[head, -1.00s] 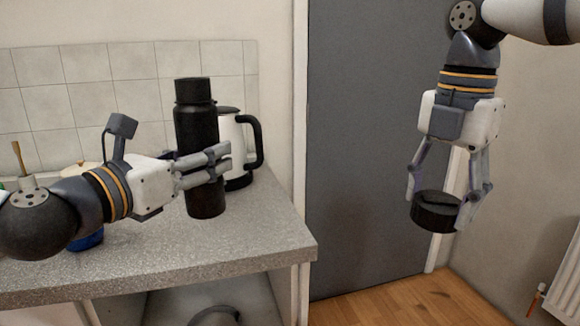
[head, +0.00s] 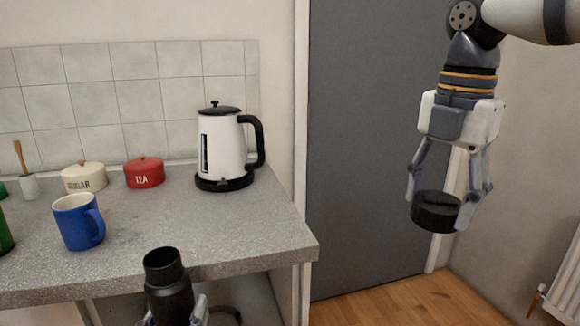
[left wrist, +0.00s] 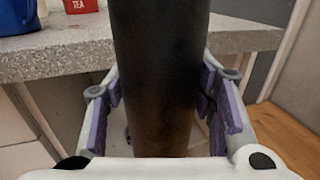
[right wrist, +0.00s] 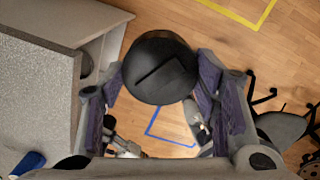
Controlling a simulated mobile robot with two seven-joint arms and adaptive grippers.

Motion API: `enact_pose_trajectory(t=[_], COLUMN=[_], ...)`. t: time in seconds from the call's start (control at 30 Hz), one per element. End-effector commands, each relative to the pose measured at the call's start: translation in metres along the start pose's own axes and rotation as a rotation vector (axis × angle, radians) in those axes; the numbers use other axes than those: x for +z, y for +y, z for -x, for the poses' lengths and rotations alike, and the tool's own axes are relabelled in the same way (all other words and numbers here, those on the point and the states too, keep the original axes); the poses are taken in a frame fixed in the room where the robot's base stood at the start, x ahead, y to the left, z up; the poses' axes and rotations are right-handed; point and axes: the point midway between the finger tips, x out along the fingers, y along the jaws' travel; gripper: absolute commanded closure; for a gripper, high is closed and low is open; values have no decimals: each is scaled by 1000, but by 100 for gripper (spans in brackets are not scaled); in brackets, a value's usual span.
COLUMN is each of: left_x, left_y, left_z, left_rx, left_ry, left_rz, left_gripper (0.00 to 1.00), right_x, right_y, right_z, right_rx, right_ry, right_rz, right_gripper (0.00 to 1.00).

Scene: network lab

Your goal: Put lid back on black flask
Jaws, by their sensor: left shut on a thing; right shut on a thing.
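The black flask (head: 168,286) stands upright with its mouth open, low in front of the counter edge in the head view. My left gripper (head: 174,318) is shut around its body; the flask's dark side (left wrist: 155,75) fills the middle of the left wrist view. The black lid (head: 436,212) is a short round cap, held to the right of the counter and higher than the flask. My right gripper (head: 448,192) points down and is shut on the lid's sides. The lid's top, with a raised bar (right wrist: 160,68), faces the camera in the right wrist view.
On the speckled counter (head: 150,235) stand a white kettle (head: 222,150), a red tea tin (head: 144,173), a cream sugar tin (head: 84,177) and a blue mug (head: 78,222). A grey door (head: 365,150) is behind. Free space lies between the flask and the lid.

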Motion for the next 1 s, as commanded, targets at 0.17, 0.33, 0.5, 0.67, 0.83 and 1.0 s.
enact_pose_trajectory(t=[0.17, 0.33, 0.5, 0.67, 0.83, 1.0], left_x=[-5, -5, -5, -5, -5, -4], left_y=[1, 1, 1, 1, 1, 1], left_z=[3, 3, 3, 3, 2, 2], left_rx=[15, 14, 13, 13, 13, 13], left_ry=[-5, -5, -5, -4, -4, -5], left_rz=[1, 1, 0, 0, 0, 0], left_gripper=[100, 100, 100, 100, 100, 100], right_x=[-3, -11, -25, -43, -67, -86], right_y=[1, 4, 3, -7, -32, -60], right_z=[-7, -31, -67, -113, -166, -202], right_rx=[-4, -13, -23, -35, -51, -65], right_ry=[-5, -18, -35, -52, -71, -89], right_rz=[-58, -261, -558, -966, -1507, -1947], right_gripper=[68, 68, 68, 68, 68, 68])
